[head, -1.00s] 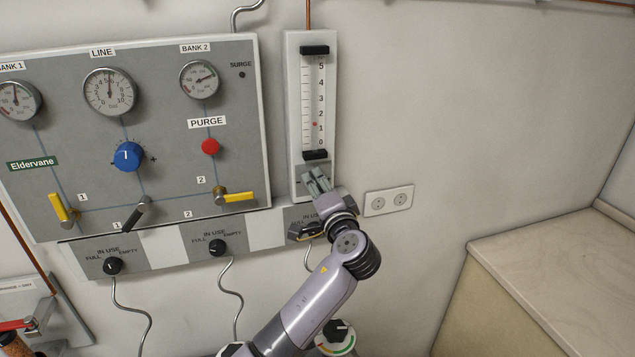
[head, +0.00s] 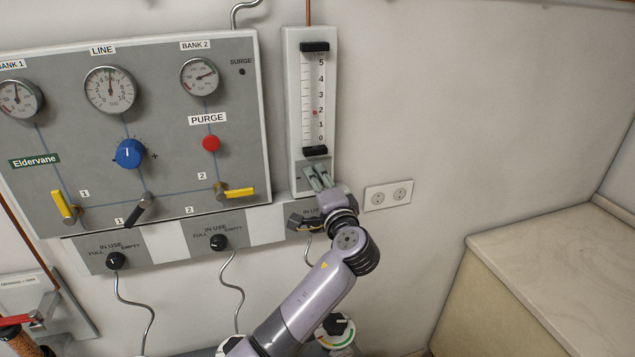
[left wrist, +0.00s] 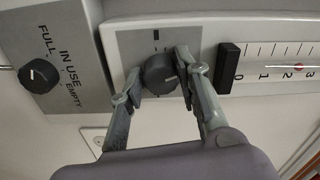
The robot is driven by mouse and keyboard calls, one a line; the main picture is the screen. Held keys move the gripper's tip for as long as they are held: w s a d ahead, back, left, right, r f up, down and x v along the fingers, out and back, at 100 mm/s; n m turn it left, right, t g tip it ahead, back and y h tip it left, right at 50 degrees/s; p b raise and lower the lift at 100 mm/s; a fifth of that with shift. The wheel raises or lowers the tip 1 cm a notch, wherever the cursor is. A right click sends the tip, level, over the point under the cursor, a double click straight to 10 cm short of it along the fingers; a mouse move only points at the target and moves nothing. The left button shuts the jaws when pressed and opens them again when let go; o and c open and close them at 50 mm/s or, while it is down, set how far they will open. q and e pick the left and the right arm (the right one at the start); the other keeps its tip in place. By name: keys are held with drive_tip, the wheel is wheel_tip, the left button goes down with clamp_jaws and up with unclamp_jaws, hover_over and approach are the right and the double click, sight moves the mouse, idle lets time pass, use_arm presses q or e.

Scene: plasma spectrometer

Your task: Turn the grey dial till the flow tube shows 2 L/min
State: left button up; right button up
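The flow tube (head: 308,85) is upright on a white plate on the wall, with a 0 to 5 scale and black end blocks. Its red float (head: 315,112) sits about level with the 2 in the head view. In the left wrist view the float (left wrist: 298,67) appears between 2 and 3, seen at an angle. The dark grey dial (left wrist: 160,73) is on a grey plate below the tube. My left gripper (left wrist: 162,76) has one finger on each side of the dial and looks shut on it. The gripper hides the dial in the head view. My right gripper is not in view.
Left of the tube is a grey gas panel (head: 90,190) with gauges, a blue knob (head: 130,153), a red purge button (head: 211,143) and levers. Black selector knobs (head: 219,242) line the strip below. A wall socket (head: 388,196) is right of the gripper. A counter (head: 560,250) stands at right.

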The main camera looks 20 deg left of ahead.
use_arm(q)
drive_tip(key=o, duration=0.4)
drive_tip(key=v, duration=1.2)
